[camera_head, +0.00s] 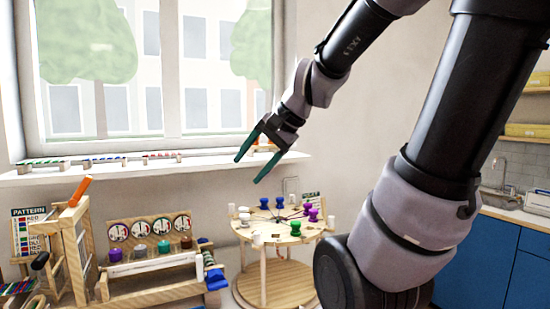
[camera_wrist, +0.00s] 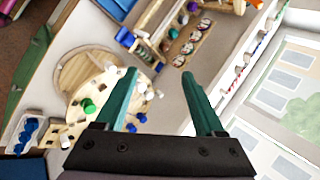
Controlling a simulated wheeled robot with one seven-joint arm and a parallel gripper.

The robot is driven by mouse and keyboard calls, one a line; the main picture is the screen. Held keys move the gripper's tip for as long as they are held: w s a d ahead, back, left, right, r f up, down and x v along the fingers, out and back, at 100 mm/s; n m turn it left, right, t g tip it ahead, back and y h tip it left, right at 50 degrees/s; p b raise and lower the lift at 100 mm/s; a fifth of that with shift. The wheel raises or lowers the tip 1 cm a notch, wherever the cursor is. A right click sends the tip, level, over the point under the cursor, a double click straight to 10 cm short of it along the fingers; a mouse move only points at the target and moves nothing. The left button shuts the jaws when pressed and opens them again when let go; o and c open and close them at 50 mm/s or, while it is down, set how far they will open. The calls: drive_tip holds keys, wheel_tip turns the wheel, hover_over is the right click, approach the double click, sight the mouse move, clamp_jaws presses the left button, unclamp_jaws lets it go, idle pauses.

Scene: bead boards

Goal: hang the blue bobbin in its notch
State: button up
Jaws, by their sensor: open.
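A round wooden stand (camera_head: 283,237) at lower centre holds several bobbins on and around its top. Blue pieces also show beside the stand's top in the wrist view (camera_wrist: 141,117), but I cannot tell which is this bobbin. My gripper (camera_head: 247,170) is open and empty, with green fingers pointing down, above the far side of the stand. It also shows in the wrist view (camera_wrist: 158,73). I cannot make out which notch belongs to the blue bobbin.
A wooden rack with dials (camera_head: 150,232) and a small loom (camera_head: 75,235) with an orange handle stand to the left. A windowsill (camera_head: 150,165) with small items runs behind. A tray of blue pieces (camera_wrist: 27,130) is at the wrist view's left. Air around my gripper is clear.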

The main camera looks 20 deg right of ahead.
drive_tip(key=s+d+r+n+t+h, duration=0.1)
drive_tip(key=s+d+r+n+h, duration=0.1)
drive_tip(key=s+n, duration=0.3)
drive_tip(key=shift+s+d+h, duration=0.35)
drive_tip(key=shift+d+h, duration=0.25)
drive_tip(key=shift+r, duration=0.1)
